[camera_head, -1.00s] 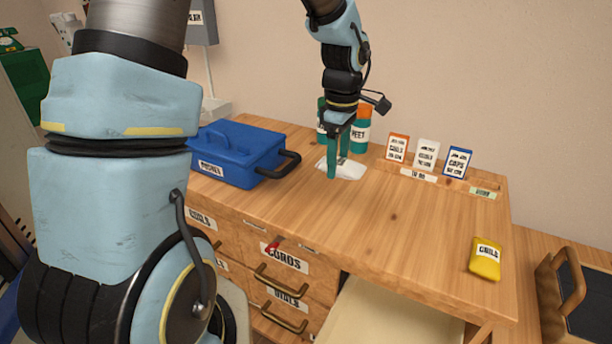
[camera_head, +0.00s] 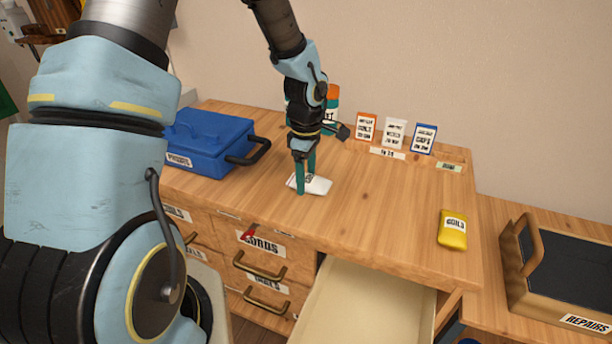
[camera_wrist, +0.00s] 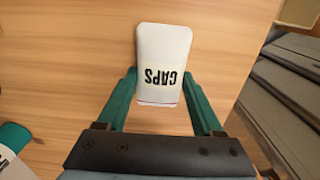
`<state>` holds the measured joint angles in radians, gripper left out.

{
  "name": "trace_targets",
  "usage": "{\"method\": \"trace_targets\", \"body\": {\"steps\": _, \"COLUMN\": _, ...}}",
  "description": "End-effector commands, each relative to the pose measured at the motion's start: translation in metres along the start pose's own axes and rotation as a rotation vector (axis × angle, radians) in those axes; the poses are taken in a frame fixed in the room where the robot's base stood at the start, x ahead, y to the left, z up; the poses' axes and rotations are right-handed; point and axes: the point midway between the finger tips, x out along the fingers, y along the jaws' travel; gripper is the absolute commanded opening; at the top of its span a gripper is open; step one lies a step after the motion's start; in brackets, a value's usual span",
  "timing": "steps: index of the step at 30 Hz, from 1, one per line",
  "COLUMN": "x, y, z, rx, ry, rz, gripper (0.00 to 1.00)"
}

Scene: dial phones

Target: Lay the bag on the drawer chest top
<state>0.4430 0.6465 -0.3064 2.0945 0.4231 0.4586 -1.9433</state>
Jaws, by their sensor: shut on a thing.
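A white bag (camera_head: 318,186) marked CAPS is between the green fingers of my gripper (camera_head: 306,182), low over the wooden top of the drawer chest (camera_head: 390,230). In the wrist view the bag (camera_wrist: 163,60) reaches out beyond the fingertips, and my gripper (camera_wrist: 162,105) is shut on its near end. I cannot tell whether the bag touches the top. A yellow bag (camera_head: 453,229) marked COILS lies near the right end of the top.
A blue toolbox (camera_head: 205,145) stands left on the chest. Three label cards (camera_head: 395,133) and an orange-and-green bottle (camera_head: 331,108) stand at the back. A drawer (camera_head: 365,305) is open in front. A REPAIRS case (camera_head: 570,270) sits right. The middle of the top is clear.

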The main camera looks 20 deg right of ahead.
Motion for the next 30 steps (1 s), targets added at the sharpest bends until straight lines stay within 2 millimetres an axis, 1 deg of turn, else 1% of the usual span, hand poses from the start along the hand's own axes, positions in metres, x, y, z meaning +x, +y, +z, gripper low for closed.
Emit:
{"method": "trace_targets", "body": {"steps": 5, "x": 0.004, "y": 0.0, "z": 0.0, "rx": -0.001, "ry": 0.0, "rz": 0.0, "gripper": 0.13}}
{"method": "trace_targets", "body": {"steps": 6, "x": 0.003, "y": 0.0, "z": 0.0, "rx": -0.002, "ry": 0.0, "rz": 0.0, "gripper": 0.71}}
{"method": "trace_targets", "body": {"steps": 13, "x": 0.002, "y": 0.0, "z": 0.0, "rx": -0.001, "ry": 0.0, "rz": 0.0, "gripper": 0.97}}
{"method": "trace_targets", "body": {"steps": 20, "x": 0.002, "y": 0.0, "z": 0.0, "rx": -0.001, "ry": 0.0, "rz": 0.0, "gripper": 0.98}}
{"method": "trace_targets", "body": {"steps": 24, "x": -0.004, "y": 0.001, "z": -0.001, "rx": -0.001, "ry": 0.0, "rz": 0.002, "gripper": 0.98}}
{"method": "trace_targets", "body": {"steps": 26, "x": -0.01, "y": 0.001, "z": -0.001, "rx": -0.003, "ry": 0.001, "rz": 0.003, "gripper": 0.98}}
{"method": "trace_targets", "body": {"steps": 30, "x": -0.035, "y": 0.002, "z": -0.001, "rx": -0.004, "ry": 0.002, "rz": 0.007, "gripper": 0.98}}
